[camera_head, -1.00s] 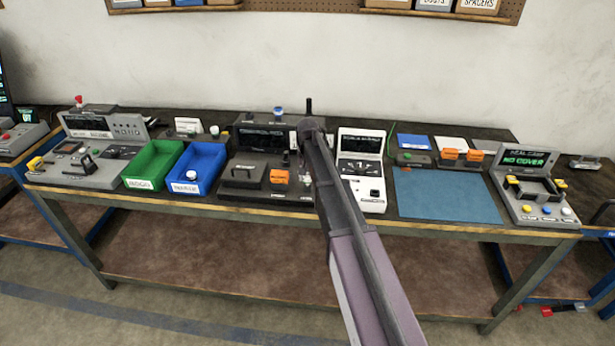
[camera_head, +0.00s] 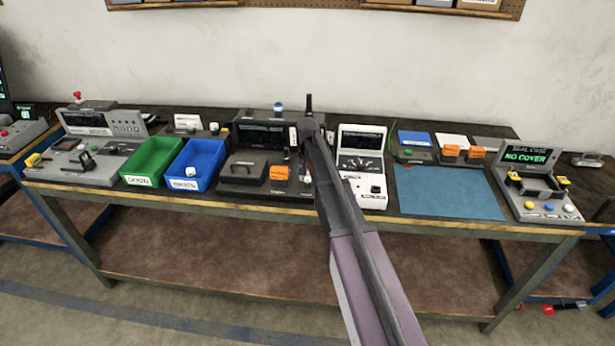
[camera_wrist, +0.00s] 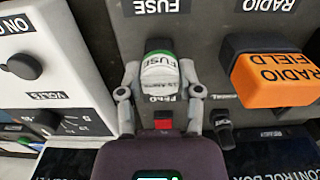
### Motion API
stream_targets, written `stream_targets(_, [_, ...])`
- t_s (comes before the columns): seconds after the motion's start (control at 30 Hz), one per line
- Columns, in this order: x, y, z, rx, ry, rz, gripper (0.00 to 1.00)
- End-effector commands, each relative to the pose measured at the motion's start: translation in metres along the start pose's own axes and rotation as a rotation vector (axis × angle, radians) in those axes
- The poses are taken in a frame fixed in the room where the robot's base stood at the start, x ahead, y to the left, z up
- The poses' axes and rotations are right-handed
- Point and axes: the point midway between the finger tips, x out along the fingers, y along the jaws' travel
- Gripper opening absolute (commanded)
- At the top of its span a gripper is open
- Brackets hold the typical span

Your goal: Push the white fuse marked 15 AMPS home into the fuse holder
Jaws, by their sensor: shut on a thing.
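The white fuse (camera_wrist: 160,78) shows in the wrist view with dark lettering and a green band at its far end. My gripper (camera_wrist: 159,72) is shut on it, one finger on each side. The fuse is at the fuse holder (camera_wrist: 157,45), whose dark opening shows just past the green band, below the FUSE label. How deep the fuse sits in the holder cannot be told. In the head view my arm hides the fuse and the gripper; the dark control box (camera_head: 243,187) shows to the left of the arm.
An orange RADIO FIELD block (camera_wrist: 275,70) is close on the right in the wrist view, with a black knob (camera_wrist: 223,128) nearer. A white VOLTS meter (camera_wrist: 55,70) stands on the left. In the head view, a bare blue mat (camera_head: 448,194) lies right of my arm.

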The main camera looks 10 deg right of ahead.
Motion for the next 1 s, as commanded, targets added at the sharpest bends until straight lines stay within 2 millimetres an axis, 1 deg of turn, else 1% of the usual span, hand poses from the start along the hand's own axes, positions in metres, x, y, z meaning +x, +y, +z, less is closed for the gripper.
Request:
stream_targets(0.03, [0.002, 0.000, 0.000, 0.000, 0.000, 0.000, 0.00])
stream_targets(0.07, [0.001, 0.000, 0.000, 0.000, 0.000, 0.000, 0.52])
stream_targets(0.1, [0.001, 0.000, 0.000, 0.000, 0.000, 0.000, 0.64])
stream_targets(0.17, [0.001, 0.000, 0.000, 0.000, 0.000, 0.000, 0.82])
stream_targets(0.2, [0.001, 0.000, 0.000, 0.000, 0.000, 0.000, 0.86])
stream_targets(0.67, [0.000, 0.000, 0.000, 0.000, 0.000, 0.000, 0.86])
stream_targets(0.87, [-0.007, 0.000, 0.000, 0.000, 0.000, 0.000, 0.86])
stream_targets(1.0, [-0.016, 0.000, 0.000, 0.000, 0.000, 0.000, 0.86])
